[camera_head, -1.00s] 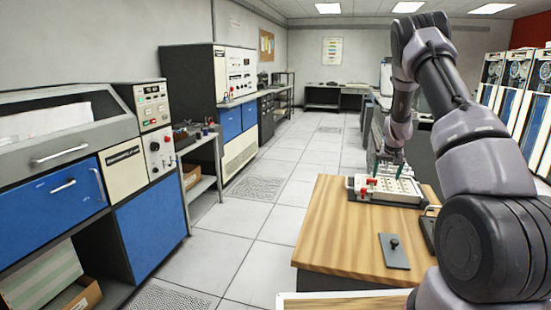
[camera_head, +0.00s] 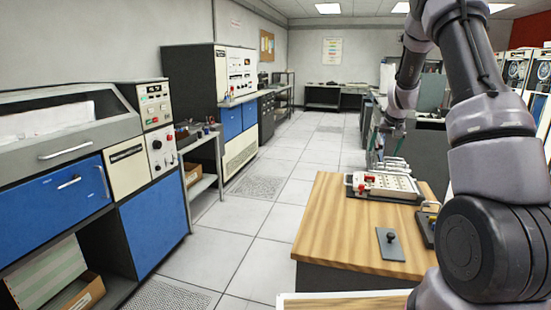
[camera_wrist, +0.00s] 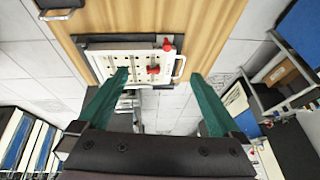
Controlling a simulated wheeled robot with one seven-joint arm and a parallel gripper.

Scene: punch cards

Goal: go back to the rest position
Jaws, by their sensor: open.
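My gripper (camera_wrist: 161,88) is open, with its two green fingers spread wide and nothing between them in the wrist view. In the head view my gripper (camera_head: 376,148) hangs from the raised arm near the far end of the wooden table, partly hidden by the arm. Below and ahead of it, a white perforated board (camera_head: 400,183) with red parts at its left end lies on the table. The board also shows in the wrist view (camera_wrist: 108,64), apart from the fingers, with a red knob and a metal handle at one side.
The wooden table (camera_head: 340,225) carries a small dark plate with a knob (camera_head: 390,244) near its front and a dark device (camera_head: 428,228) at its right edge. Blue-fronted cabinets (camera_head: 150,225) line the left wall. The tiled aisle (camera_head: 240,240) between cabinets and table is clear.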

